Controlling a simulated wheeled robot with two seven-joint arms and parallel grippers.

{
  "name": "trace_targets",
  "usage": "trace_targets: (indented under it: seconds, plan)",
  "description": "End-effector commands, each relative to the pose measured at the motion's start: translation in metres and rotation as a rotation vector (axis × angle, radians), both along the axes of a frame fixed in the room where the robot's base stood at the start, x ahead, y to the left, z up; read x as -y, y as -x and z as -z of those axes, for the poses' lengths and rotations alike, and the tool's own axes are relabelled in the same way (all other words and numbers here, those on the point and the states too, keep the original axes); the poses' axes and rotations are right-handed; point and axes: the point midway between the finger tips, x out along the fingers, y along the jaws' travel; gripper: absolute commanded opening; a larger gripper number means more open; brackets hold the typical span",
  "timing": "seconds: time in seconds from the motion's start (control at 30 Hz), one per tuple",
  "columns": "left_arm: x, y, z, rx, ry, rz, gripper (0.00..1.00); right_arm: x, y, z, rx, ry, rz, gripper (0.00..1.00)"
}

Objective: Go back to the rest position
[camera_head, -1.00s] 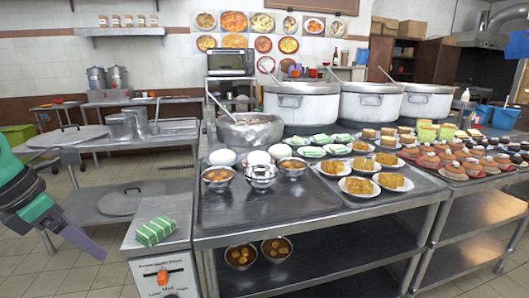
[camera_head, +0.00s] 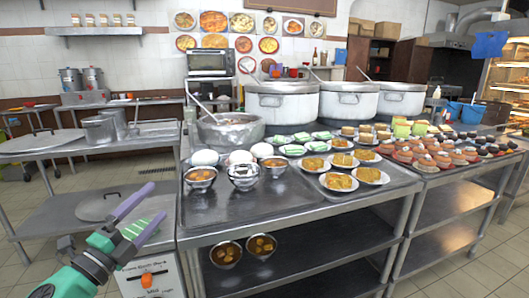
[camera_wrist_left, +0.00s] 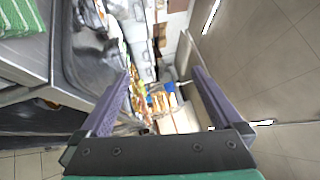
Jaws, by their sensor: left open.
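My left gripper (camera_head: 158,199) is in the lower left of the head view, with its two purple fingers apart and pointing up and to the right. In the left wrist view its fingers (camera_wrist_left: 162,72) are spread with nothing held between them. The green-and-white striped packet (camera_head: 139,227) lies on the small metal-topped unit, partly hidden behind the fingers. A green striped thing (camera_wrist_left: 18,17) also shows at the upper left corner of the left wrist view. My right gripper is not in view.
The steel table (camera_head: 225,213) to the right carries egg bowls, plates of food and large stockpots (camera_head: 283,102). A shelf below holds two bowls. A side table with a grey lid (camera_head: 100,207) stands at left. Tiled floor is open at far left.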

Motion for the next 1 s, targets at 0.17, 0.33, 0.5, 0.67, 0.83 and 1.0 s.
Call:
trace_targets:
  seconds: [0.17, 0.33, 0.5, 0.67, 0.83, 1.0]
  plan:
    - [-0.063, 0.022, 0.134, -0.447, 0.669, -0.445, 1.00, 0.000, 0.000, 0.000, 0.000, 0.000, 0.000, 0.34]
    - [-0.057, 0.083, 0.241, -0.834, 0.976, -0.716, 1.00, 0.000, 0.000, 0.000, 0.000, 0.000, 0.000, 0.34]
    - [-0.028, 0.144, 0.299, -1.135, 1.125, -0.878, 1.00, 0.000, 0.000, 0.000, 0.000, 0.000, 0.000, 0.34]
    - [0.005, 0.198, 0.329, -1.386, 1.202, -0.987, 1.00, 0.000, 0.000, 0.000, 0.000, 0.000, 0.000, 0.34]
    - [0.019, 0.211, 0.357, -1.498, 1.207, -1.042, 1.00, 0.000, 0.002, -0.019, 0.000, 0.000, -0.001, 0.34]
    - [0.020, 0.209, 0.402, -1.520, 1.189, -1.063, 1.00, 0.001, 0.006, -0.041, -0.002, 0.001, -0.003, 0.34]
